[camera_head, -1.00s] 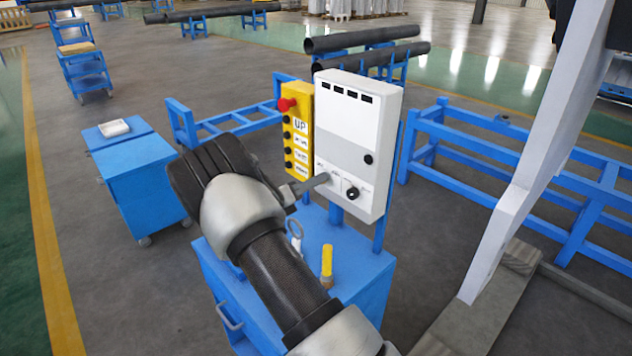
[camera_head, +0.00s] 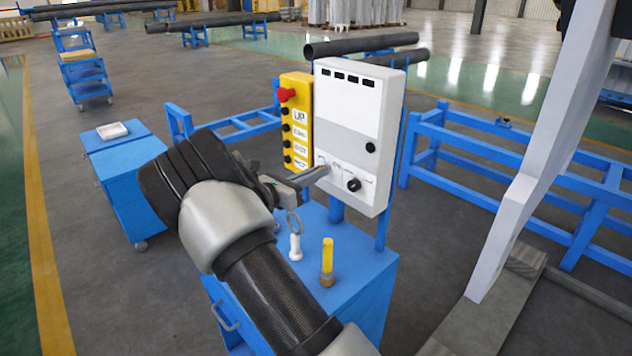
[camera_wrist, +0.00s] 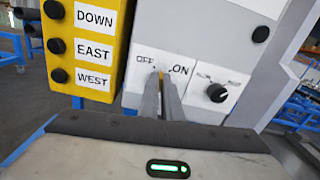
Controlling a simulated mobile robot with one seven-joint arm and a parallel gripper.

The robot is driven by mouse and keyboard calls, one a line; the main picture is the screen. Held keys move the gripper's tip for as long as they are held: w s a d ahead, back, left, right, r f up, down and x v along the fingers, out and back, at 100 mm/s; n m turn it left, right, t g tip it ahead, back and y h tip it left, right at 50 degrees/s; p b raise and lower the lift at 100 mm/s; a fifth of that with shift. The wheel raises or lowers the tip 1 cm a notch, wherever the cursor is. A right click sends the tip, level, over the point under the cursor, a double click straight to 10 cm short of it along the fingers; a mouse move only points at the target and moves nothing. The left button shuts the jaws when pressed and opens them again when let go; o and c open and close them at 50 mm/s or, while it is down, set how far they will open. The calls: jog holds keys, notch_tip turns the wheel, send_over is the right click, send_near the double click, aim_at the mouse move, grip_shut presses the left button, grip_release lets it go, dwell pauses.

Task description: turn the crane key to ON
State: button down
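The white control box (camera_head: 345,120) stands upright above the blue cabinet. Its crane key switch sits at the lower left of its front, beside an OFF / ON label (camera_wrist: 180,69). My gripper (camera_head: 322,173) reaches this spot from the left in the head view. In the wrist view my gripper (camera_wrist: 162,82) has its two grey fingers close together, with a small yellowish piece of the crane key (camera_wrist: 161,76) between the tips. The fingers hide most of the key, so I cannot tell which mark it points to.
A black knob (camera_wrist: 216,92) is right of the fingers. The yellow pendant (camera_head: 296,125) with a red button (camera_head: 286,95) hangs at the left of the box. A yellow-handled tool (camera_head: 327,258) and a white ringed item (camera_head: 295,243) stand on the blue cabinet (camera_head: 350,258) below.

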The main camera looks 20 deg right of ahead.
jog(key=m+b, duration=0.9)
jog(key=m, duration=0.1)
jog(key=shift+f, duration=0.1)
dwell(0.3)
jog(key=c, duration=2)
grip_release()
jog(key=v, duration=1.7)
jog(key=shift+s+a+p, duration=0.15)
jog(key=shift+a+p, duration=0.05)
jog(key=shift+p, duration=0.2)
